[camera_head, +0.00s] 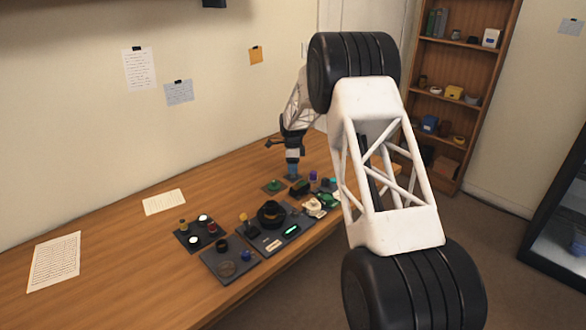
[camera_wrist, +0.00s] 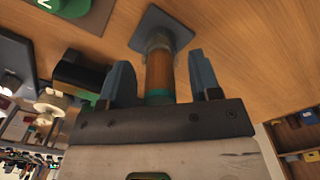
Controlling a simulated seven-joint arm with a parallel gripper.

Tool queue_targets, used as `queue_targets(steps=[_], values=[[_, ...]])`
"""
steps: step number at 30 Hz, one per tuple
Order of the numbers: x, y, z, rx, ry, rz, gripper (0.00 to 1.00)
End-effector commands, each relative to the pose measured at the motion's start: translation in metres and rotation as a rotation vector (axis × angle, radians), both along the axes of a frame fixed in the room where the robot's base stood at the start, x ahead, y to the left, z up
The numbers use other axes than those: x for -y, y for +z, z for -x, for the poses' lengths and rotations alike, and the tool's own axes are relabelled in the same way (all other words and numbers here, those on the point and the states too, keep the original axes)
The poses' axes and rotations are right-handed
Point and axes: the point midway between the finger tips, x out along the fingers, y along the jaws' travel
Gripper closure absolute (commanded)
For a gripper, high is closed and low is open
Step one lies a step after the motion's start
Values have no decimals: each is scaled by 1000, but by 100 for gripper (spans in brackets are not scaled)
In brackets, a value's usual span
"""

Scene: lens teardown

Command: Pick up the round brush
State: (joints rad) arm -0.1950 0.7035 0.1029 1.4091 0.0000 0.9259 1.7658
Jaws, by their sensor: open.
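An upright round item, likely the round brush (camera_wrist: 159,72), has an orange-brown shaft, a grey collar at its far end and a teal band near my palm. It stands on a small dark square pad (camera_wrist: 150,22) in the wrist view. My gripper (camera_wrist: 160,65) is open, with one blue finger on each side of the shaft. Gaps show between the shaft and both fingers. In the head view my gripper (camera_head: 292,168) points down over a dark pad at the far part of the table, and the brush is mostly hidden there.
A black block with a green edge (camera_wrist: 78,78) lies close left of the left finger in the wrist view. In the head view a green item (camera_head: 274,185) and a purple-topped item (camera_head: 313,176) stand nearby. Dark trays (camera_head: 222,268) with parts lie nearer. The table's left side is mostly clear.

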Motion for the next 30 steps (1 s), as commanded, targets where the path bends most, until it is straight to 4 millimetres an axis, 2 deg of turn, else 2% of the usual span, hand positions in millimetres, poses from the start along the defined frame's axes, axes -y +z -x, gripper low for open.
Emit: queue_targets(steps=[11,21,30], values=[[0,0,0,0,0,0,44],[0,0,0,0,0,0,96],[0,1,0,0,0,0,97]])
